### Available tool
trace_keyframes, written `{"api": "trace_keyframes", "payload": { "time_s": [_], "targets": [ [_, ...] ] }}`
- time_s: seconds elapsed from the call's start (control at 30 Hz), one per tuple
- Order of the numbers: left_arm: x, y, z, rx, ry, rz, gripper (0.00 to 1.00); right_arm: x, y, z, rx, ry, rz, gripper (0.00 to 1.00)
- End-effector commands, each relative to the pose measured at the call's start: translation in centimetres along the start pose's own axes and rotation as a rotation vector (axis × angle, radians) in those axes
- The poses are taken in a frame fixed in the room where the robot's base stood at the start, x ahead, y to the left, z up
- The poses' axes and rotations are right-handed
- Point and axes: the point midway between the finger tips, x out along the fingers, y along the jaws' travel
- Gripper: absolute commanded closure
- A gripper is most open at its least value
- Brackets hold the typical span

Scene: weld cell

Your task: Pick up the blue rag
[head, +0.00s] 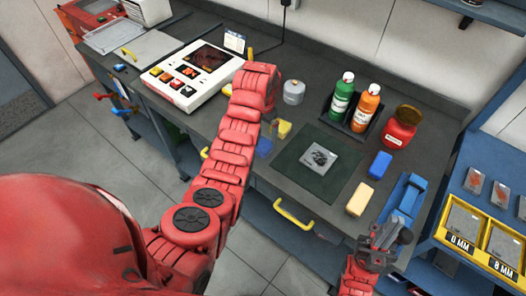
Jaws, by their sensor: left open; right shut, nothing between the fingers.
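A small blue block-shaped piece (380,165), which may be the folded blue rag, lies on the dark workbench right of the green mat. Another small blue thing (264,147) shows beside my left arm, partly hidden by it; I cannot tell which is the rag. My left arm reaches over the bench from the left, and its far end hides the gripper. My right gripper (391,238) is shut and empty at the bottom right, near the bench's front edge. It is below the first blue piece in the picture and apart from it.
A yellow block (360,199) lies near the bench front, with a blue vise-like tool (406,198) to its right. A grey metal piece (320,156) rests on the mat (293,169). Green (342,97) and orange (366,108) bottles and a red jar (400,128) stand behind.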

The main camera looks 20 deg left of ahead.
Motion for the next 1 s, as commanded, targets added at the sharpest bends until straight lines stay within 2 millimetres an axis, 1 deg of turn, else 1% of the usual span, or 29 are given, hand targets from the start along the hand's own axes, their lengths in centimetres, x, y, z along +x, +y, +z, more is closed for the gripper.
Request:
{"api": "trace_keyframes", "payload": {
  "time_s": [0.03, 0.17, 0.27, 0.3, 0.43, 0.6, 0.8, 0.97, 1.0],
  "targets": [
    [0.7, -0.1, 0.0, -0.001, 0.000, 0.000, 0.00, -0.4, 0.0, 0.1, 0.000, 0.000, 0.000, 1.00],
    [0.9, -0.1, 0.0, -0.001, -0.001, 0.000, 0.00, -0.2, 0.0, 0.0, 0.000, 0.001, 0.000, 1.00],
    [1.4, 0.0, 0.2, -0.001, -0.008, 0.002, 0.00, 0.9, 0.1, -0.2, 0.000, 0.001, 0.000, 1.00],
    [1.8, 0.0, 0.2, -0.001, -0.008, 0.002, 0.00, 1.5, 0.1, -0.3, 0.000, 0.001, 0.000, 1.00],
    [3.4, 0.0, 0.2, -0.001, -0.009, 0.002, 0.00, 2.8, 0.1, -0.5, 0.000, 0.001, 0.000, 1.00],
    [5.2, 0.0, 0.1, 0.000, -0.007, 0.002, 0.00, 3.2, 0.2, -0.5, 0.000, 0.001, 0.000, 1.00],
    [6.0, -0.1, 0.0, 0.001, -0.001, -0.001, 0.00, 3.3, 0.2, -0.6, 0.000, 0.000, 0.000, 1.00],
    [6.0, -0.1, 0.0, 0.000, -0.001, -0.001, 0.00, 3.2, 0.2, -0.6, 0.000, 0.000, 0.000, 1.00],
    [6.0, -0.1, 0.0, 0.000, -0.001, -0.001, 0.02, 3.2, 0.2, -0.6, 0.000, 0.001, 0.000, 1.00]
  ]
}}
